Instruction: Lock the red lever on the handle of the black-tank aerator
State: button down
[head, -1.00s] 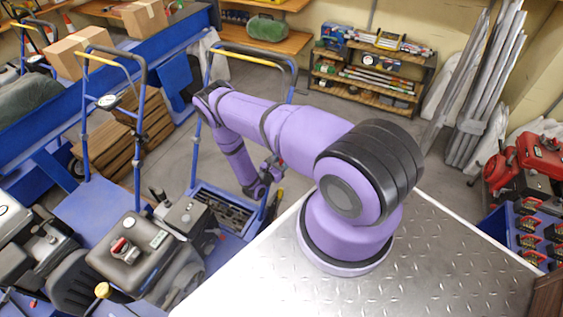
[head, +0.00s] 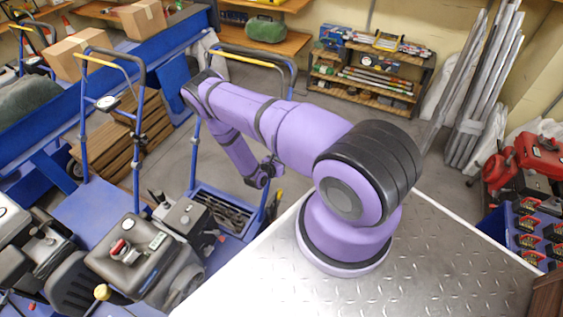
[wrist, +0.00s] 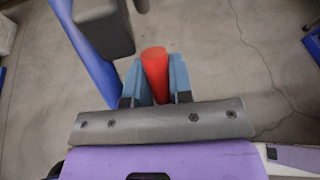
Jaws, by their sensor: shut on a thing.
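The red lever (wrist: 154,70) stands between the two blue-grey fingers of my gripper (wrist: 158,82) in the wrist view, and the gripper is shut on it. A dark block (wrist: 102,24) and a blue tube (wrist: 84,45) lie just left of the lever. In the head view my gripper (head: 259,181) is small, beside the right post of a blue handle (head: 283,135) with a dark top grip. The lever cannot be made out there. An engine with a dark tank (head: 130,256) sits at the lower left. Which handle belongs to it is hard to tell.
Another blue handle (head: 139,120) with a yellow bar stands to the left. A metal tread-plate top (head: 440,265) lies at the front right. A shelf unit (head: 370,75) stands at the back. Grey floor is open between the handles and the shelf.

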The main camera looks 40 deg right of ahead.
jog(key=shift+d+f+y, duration=0.15)
jog(key=shift+d+y, duration=0.05)
jog(key=shift+y, duration=0.3)
jog(key=c, duration=1)
grip_release()
jog(key=shift+w, duration=0.1)
